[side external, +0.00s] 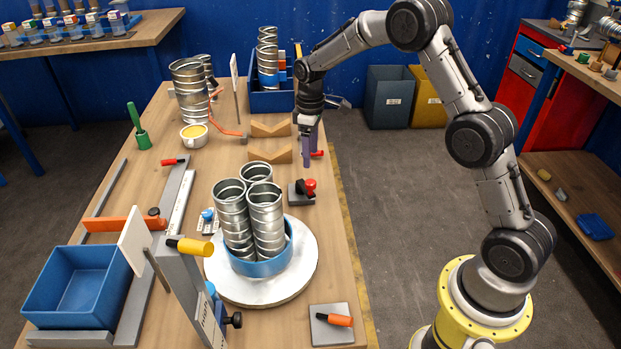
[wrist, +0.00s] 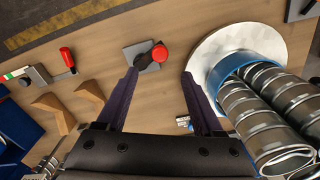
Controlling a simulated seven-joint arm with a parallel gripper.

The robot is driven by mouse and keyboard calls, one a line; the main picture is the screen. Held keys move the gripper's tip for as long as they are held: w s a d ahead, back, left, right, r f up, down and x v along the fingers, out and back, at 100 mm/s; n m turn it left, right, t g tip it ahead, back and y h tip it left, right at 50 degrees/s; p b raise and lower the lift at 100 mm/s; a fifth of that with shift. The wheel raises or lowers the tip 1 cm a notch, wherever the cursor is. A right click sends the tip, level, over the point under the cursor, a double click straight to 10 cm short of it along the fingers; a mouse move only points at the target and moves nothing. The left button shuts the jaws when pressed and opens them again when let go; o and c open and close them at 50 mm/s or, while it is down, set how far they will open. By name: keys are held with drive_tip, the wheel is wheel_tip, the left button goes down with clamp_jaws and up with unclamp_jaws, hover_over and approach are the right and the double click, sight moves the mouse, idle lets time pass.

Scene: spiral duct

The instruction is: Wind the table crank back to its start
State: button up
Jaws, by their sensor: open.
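A small crank with a black arm and a round red knob (side external: 310,187) sits on a grey base plate beside the turntable. In the wrist view the red knob (wrist: 160,52) lies just ahead of the fingertips, roughly between their lines. My gripper (side external: 307,163) is open and empty, pointing down above the bench behind the crank. In the wrist view its two dark fingers (wrist: 158,74) are spread wide, and I see no contact with the crank. The white round turntable (side external: 225,284) carries a blue ring (side external: 262,267) with several ribbed metal ducts (side external: 266,220) standing in it.
An orange-handled lever (side external: 336,320) on a grey plate is at the near right bench edge. Wooden V-blocks (side external: 270,154) and a red handle (side external: 317,154) are close to the gripper. A blue bin (side external: 80,285) and a yellow-handled post (side external: 190,246) stand at the left.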

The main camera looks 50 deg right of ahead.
sight(310, 182)
wheel_tip(310, 182, down, 9)
drive_tip(key=shift+f, duration=0.2)
idle(0.3)
clamp_jaws()
idle(1.3)
